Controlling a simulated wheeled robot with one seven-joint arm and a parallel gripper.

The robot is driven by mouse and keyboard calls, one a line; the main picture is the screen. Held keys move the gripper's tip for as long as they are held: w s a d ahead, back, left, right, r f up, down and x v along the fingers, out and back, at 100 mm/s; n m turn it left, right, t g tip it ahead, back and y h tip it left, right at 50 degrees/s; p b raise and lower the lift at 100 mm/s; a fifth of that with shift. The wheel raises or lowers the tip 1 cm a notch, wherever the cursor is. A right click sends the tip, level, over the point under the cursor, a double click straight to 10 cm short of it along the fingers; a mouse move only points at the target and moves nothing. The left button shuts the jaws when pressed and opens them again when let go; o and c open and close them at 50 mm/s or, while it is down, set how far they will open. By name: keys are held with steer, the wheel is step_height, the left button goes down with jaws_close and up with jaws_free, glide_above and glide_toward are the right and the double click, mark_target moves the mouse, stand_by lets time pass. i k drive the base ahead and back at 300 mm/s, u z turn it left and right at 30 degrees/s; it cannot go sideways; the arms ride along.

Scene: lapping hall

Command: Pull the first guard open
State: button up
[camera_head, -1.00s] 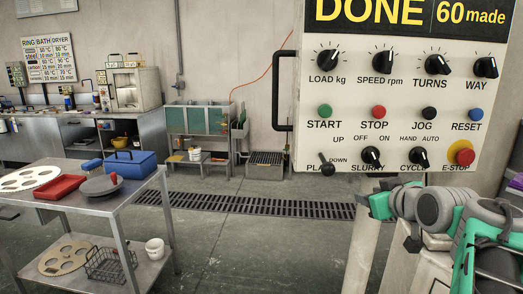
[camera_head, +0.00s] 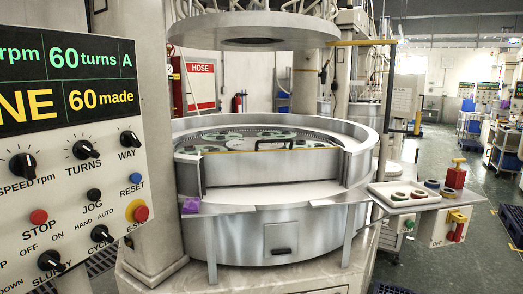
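A large round lapping machine stands in the middle of the view. A curved metal guard panel (camera_head: 265,170) with a yellow strip along its top edge stands at the front of its steel rim (camera_head: 364,150). A black bar handle (camera_head: 288,144) shows at the guard's top edge. The guard stands upright across the front, between the rim's two ends; I cannot tell whether it is latched. Behind it lies the plate with several greenish carrier rings (camera_head: 233,134). My gripper is not in view.
A control panel (camera_head: 75,180) fills the left side, close by. A side tray (camera_head: 404,195) with rings and a red-handled block (camera_head: 454,175) juts out right. Open floor (camera_head: 470,225) lies at the right.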

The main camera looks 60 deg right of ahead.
mark_target(257, 168)
steer(key=z, duration=1.7)
steer(key=i, duration=0.85)
steer(key=u, duration=0.35)
